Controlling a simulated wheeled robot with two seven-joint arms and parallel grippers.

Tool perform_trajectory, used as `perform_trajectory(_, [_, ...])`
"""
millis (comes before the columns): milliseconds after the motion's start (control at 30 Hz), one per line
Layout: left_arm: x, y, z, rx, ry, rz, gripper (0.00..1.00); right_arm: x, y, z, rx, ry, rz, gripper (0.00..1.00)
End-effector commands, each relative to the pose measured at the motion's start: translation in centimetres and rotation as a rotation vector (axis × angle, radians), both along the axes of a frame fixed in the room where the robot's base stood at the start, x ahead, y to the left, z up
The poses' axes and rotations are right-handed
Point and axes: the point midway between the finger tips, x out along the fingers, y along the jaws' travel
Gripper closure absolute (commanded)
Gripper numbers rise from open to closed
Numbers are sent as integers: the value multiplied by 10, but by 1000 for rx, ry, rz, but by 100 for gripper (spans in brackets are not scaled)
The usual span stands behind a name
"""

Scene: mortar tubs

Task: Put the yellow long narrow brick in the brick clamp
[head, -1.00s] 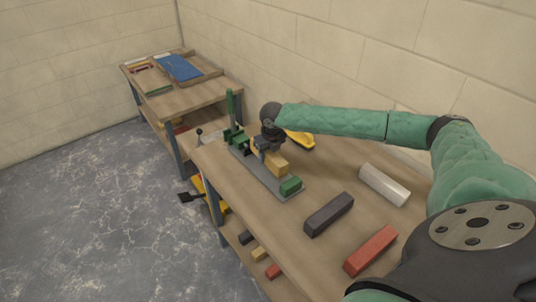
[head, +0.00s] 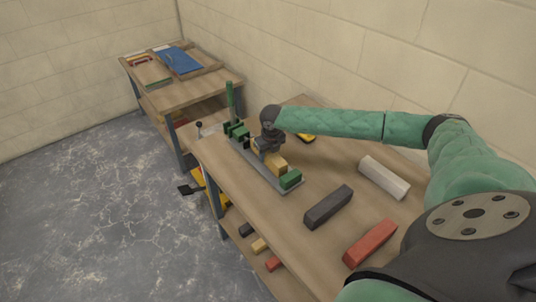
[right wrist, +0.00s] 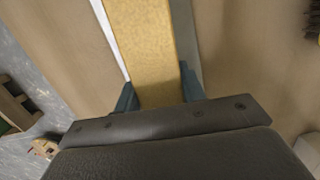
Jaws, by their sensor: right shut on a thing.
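The yellow long narrow brick (head: 276,161) is in or just over the brick clamp, in line with its grey base. The brick clamp (head: 262,171) has green blocks at both ends and an upright green lever at its far end. My right gripper (head: 262,153) is shut on the yellow brick near its far part. In the right wrist view the brick (right wrist: 143,45) runs between the two fingers, with the clamp's grey base beside it. I cannot tell whether the brick touches the base. My left gripper is not in view.
A dark grey brick (head: 328,207), a red brick (head: 370,243) and a white cylinder (head: 384,177) lie on the workbench (head: 265,222) to the right of the clamp. A yellow and black item (head: 305,138) lies behind my gripper. Another table (head: 196,94) stands at the back left.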

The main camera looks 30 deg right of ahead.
Motion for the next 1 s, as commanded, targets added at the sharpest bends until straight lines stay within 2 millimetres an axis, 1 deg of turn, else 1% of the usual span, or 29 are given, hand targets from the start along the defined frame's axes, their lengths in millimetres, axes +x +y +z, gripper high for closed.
perform_trajectory(667, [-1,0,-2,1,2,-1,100,1,0,-7,0,-2,0,100])
perform_trajectory(700, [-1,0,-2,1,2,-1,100,1,0,-7,1,-2,0,58])
perform_trajectory(767, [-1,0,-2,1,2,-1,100,1,0,-7,0,-2,0,46])
perform_trajectory(800, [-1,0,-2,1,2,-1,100,1,0,-7,0,-2,0,39])
perform_trajectory(833, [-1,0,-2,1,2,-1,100,1,0,-8,0,-1,0,35])
perform_trajectory(1000, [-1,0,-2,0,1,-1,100,0,0,-8,0,-1,0,35])
